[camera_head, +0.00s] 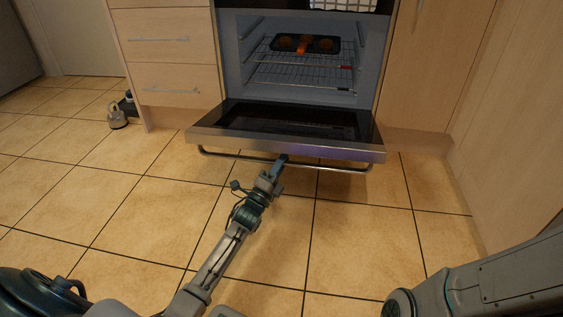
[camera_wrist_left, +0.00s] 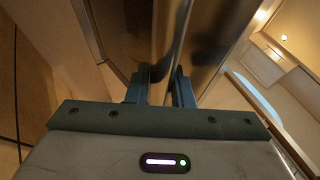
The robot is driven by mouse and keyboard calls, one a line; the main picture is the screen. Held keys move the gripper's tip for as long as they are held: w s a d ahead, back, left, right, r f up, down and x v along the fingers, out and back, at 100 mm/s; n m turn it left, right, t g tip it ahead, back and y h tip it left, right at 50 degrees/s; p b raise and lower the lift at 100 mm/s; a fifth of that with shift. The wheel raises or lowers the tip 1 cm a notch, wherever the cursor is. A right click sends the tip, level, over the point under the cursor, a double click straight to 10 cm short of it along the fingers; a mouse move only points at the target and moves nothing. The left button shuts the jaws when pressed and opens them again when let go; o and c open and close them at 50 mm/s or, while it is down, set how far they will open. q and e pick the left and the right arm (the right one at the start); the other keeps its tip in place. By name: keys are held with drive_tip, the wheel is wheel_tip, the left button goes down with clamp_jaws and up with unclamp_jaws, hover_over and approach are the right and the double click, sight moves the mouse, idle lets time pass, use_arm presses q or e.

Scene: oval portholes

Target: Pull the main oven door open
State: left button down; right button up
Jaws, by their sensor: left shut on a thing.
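The main oven door (camera_head: 290,121) is hinged at the bottom and folded down to about level in front of the oven. Its bar handle (camera_head: 335,167) runs along the front edge, facing the floor. My left gripper (camera_head: 280,162) is shut on this handle near its middle. In the left wrist view the two fingers (camera_wrist_left: 160,88) sit on either side of the handle (camera_wrist_left: 168,50), with the door's shiny surface (camera_wrist_left: 215,35) beside it. My right arm crosses the lower right of the head view; its gripper is out of frame.
Inside the open oven (camera_head: 300,65) are wire racks (camera_head: 305,76) and a dark tray (camera_head: 315,44) with round items. Wooden drawers (camera_head: 165,45) stand left and a cabinet (camera_head: 430,70) right. A kettle-like object (camera_head: 117,117) is on the floor at left. The tiled floor in front is clear.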

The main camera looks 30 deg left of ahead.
use_arm(q)
drive_tip(key=shift+w, duration=0.1)
drive_tip(key=c, duration=1.2)
unclamp_jaws()
drive_tip(key=shift+s+f+p, duration=0.15)
drive_tip(key=shift+s+p, duration=0.2)
drive_tip(key=shift+s, duration=0.05)
drive_tip(key=p+v, duration=0.4)
drive_tip(key=v, duration=0.6)
drive_tip(key=shift+p, duration=0.35)
drive_tip(key=shift+f, duration=0.1)
